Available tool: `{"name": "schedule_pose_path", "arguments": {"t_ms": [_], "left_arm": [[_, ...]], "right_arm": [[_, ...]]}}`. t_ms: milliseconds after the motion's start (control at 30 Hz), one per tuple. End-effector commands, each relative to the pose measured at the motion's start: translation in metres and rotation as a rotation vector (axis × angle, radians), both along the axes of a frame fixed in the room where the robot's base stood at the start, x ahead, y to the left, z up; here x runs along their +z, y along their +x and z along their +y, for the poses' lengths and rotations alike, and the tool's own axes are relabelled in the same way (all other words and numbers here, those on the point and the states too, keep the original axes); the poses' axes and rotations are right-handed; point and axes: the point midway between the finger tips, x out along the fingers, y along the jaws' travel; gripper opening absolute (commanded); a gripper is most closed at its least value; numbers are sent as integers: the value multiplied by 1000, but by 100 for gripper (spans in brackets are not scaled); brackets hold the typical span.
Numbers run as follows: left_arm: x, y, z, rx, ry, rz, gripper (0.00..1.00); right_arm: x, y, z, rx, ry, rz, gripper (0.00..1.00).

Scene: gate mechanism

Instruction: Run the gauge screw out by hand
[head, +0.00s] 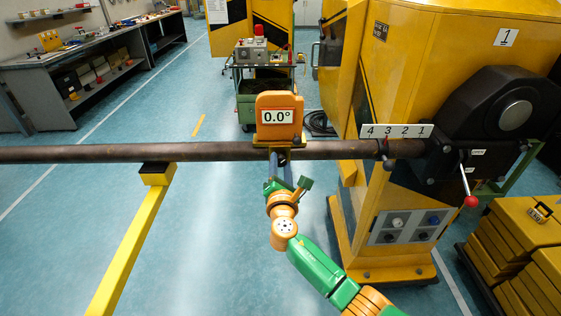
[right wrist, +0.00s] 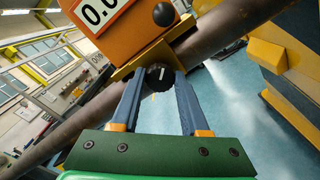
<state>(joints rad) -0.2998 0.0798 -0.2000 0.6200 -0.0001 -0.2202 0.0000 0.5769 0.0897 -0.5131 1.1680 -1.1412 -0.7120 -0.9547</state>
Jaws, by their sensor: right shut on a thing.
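The orange gauge (head: 279,113) sits on the long dark bar and its display reads 0.0°. In the right wrist view the gauge body (right wrist: 135,38) shows a round black knob on its side. Below it is the gauge screw, a black ribbed knob with a white mark (right wrist: 160,77). My right gripper (head: 283,166) reaches up under the bar. In the right wrist view its two blue fingers (right wrist: 160,80) are closed on either side of the screw knob. My left gripper is not in view.
At right, the yellow machine (head: 420,90) carries a number plate (head: 396,131) and a red-ended lever (head: 471,201). Yellow cases (head: 525,225) are stacked at far right.

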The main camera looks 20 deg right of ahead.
Motion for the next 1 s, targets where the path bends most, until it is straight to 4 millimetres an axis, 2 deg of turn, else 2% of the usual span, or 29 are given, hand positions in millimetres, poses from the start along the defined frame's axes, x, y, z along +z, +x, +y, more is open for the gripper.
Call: {"name": "schedule_pose_path", "arguments": {"t_ms": [33,600,1000], "left_arm": [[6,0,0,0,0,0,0],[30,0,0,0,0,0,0],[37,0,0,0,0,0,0]], "right_arm": [[9,1,-1,-1,-44,1,0],[8,1,1,-3,-528,140,0],[6,1,1,-5,-712,195,0]]}}
